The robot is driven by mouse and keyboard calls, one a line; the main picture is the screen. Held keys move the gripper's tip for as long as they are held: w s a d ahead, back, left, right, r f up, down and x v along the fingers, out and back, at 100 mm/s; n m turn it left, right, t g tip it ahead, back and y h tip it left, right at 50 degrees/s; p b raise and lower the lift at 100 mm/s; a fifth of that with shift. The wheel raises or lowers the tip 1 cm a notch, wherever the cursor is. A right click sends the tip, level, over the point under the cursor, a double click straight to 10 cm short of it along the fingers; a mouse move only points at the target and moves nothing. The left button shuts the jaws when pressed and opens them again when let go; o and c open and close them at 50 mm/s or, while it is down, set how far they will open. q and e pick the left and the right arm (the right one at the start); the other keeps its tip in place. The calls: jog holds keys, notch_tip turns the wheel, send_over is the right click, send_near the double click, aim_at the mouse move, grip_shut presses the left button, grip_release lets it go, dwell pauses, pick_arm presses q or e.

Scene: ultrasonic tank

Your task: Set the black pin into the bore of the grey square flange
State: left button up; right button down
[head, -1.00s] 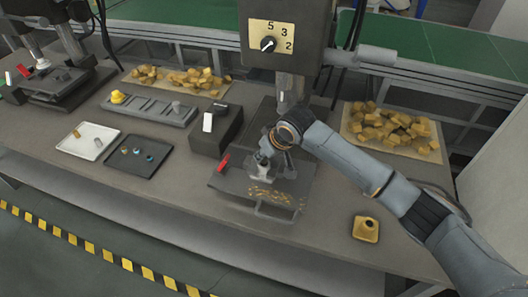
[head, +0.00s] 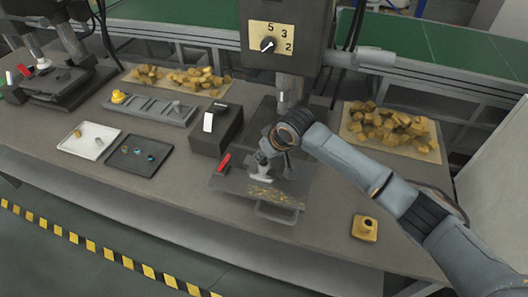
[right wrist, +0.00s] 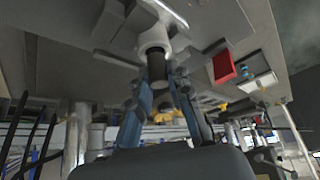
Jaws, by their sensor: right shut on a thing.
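My right gripper (head: 266,160) is shut on a brush (head: 262,174) just above the plate of the drill press; its dark handle (right wrist: 157,68) and pale collar show in the right wrist view, between my fingers (right wrist: 160,100). A small grey piece (head: 177,106), perhaps the grey square flange, sits in the right end of the grey rack. Several small parts (head: 137,152) lie on the black tray; I cannot tell whether one is the black pin. My left gripper is not in view.
Gold chips (head: 265,191) lie on the press plate (head: 232,183), beside a red handle (head: 223,163). The white tray (head: 68,147), black tray (head: 120,168) and grey rack (head: 140,110) are at left. Yellow blocks (head: 395,130) lie behind.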

jog(key=shift+f+p, duration=0.35)
jog(key=shift+p, duration=0.2)
dwell(1.2)
jog(key=c, duration=1.2)
grip_release()
jog(key=shift+o, duration=0.6)
jog(key=o, duration=0.4)
notch_tip(320, 180, up, 7)
jog(key=p, duration=0.7)
